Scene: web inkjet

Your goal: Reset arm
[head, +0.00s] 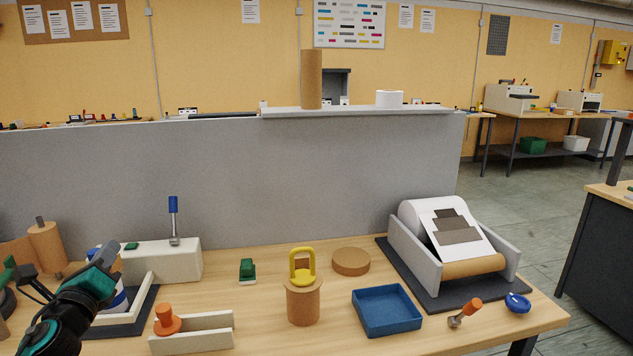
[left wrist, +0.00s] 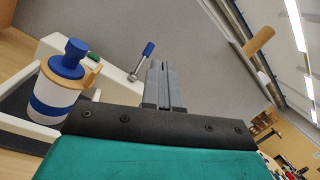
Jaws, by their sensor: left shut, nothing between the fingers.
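My left gripper (head: 106,252) shows at the lower left of the head view, raised in front of the bench's left part. Its grey fingers are together with nothing between them, and they also show in the left wrist view (left wrist: 164,85). A white and blue canister with a blue cap (left wrist: 62,85) stands at the left in the left wrist view, apart from the fingers. In the head view my arm partly hides it. A white block with a blue-handled lever (head: 173,205) stands behind the gripper. My right gripper is not in view.
On the bench are an orange-knobbed holder (head: 192,340), a cork cylinder with a yellow handle (head: 303,303), a blue tray (head: 386,329), and a paper roll machine (head: 510,268). A grey partition (head: 330,180) stands behind. Free bench lies between the items.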

